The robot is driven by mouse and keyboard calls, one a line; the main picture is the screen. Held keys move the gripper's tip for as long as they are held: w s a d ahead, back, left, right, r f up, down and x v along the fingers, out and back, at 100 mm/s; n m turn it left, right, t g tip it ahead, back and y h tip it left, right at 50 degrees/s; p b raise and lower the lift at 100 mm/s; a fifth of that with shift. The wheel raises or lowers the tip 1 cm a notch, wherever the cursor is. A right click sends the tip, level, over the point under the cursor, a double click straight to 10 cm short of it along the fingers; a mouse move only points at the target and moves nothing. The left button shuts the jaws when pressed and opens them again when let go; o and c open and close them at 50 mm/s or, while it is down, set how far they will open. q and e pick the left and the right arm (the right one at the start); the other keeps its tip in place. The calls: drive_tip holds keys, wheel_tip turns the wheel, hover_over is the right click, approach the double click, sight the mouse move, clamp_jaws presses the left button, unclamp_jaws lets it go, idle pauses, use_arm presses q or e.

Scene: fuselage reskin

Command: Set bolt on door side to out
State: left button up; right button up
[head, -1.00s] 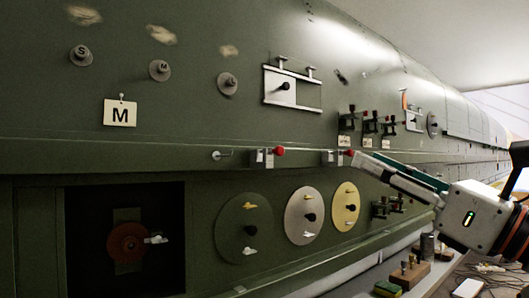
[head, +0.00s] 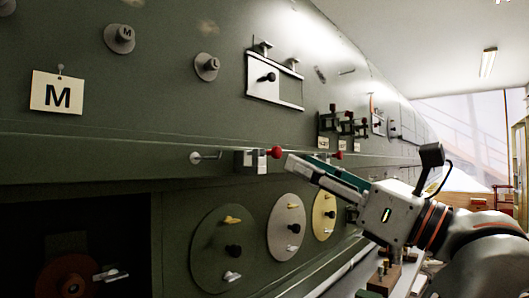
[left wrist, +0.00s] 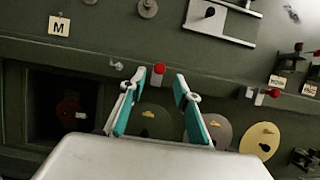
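A sliding bolt with a red knob (head: 275,152) sits in a pale metal block (head: 250,161) on the ledge of the green fuselage wall. A second red-knobbed bolt (head: 339,155) is further along the ledge, partly hidden by my gripper. I cannot tell by a label which one is the door side bolt. My left gripper (head: 300,166) is just right of the nearer red knob, apart from it. In the left wrist view its fingers (left wrist: 153,84) are spread and empty, with the nearer knob (left wrist: 158,69) showing beyond and between them. My right gripper is not in view.
A small hook (head: 205,156) sticks out left of the nearer bolt. Round discs with handles (head: 222,250) are below the ledge, beside a dark opening (head: 110,220). A framed slider (head: 275,80) and an M card (head: 57,92) are above. A bench is low on the right.

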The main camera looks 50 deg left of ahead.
sight(280, 152)
use_arm(q)
drive_tip(key=p+x, duration=0.1)
drive_tip(key=x, duration=0.6)
drive_tip(key=shift+a+r, duration=0.15)
drive_tip(key=shift+a, duration=0.1)
clamp_jaws()
